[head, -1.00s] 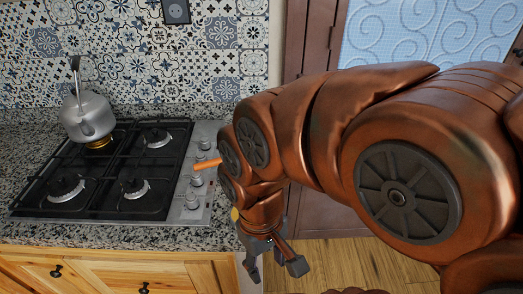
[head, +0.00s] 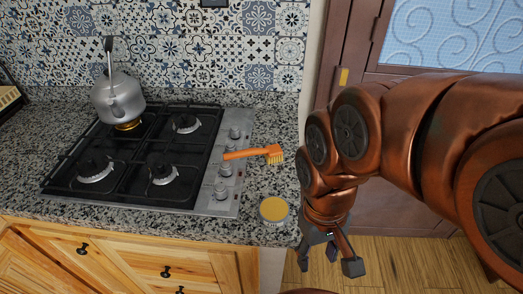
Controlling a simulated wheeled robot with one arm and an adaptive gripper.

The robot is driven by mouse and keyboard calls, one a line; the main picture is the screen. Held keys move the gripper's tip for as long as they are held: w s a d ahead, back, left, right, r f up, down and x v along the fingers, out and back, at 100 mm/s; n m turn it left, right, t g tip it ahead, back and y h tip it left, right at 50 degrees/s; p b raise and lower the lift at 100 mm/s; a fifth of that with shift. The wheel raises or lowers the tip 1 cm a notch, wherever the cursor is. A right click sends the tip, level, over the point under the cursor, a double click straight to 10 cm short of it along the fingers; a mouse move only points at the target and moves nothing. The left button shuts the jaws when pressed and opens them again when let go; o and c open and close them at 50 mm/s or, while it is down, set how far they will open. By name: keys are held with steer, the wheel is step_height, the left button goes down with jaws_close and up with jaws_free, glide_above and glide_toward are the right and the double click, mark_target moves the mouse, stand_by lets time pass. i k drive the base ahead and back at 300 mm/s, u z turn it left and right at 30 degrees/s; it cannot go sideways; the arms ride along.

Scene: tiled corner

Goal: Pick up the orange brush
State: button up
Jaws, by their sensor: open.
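The orange brush (head: 252,153) lies across the right edge of the stove, by the knobs. Its handle points left over the stove's control strip, and its bristled head is at the right, over the granite counter. My gripper (head: 328,266) is at the lower right, pointing down, with its fingers spread and nothing between them. It is right of the counter's edge, over the floor side, apart from the brush and nearer the camera.
A gas stove (head: 145,160) with black grates fills much of the counter (head: 60,105). A grey kettle (head: 119,98) sits on its back left burner. A round yellow-topped container (head: 273,210) stands near the counter's front right corner. A reddish-brown door (head: 400,70) is behind my arm.

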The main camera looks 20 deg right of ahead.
mark_target(273, 154)
steer(key=u, duration=2.35)
steer(key=k, duration=0.6)
steer(key=z, duration=1.1)
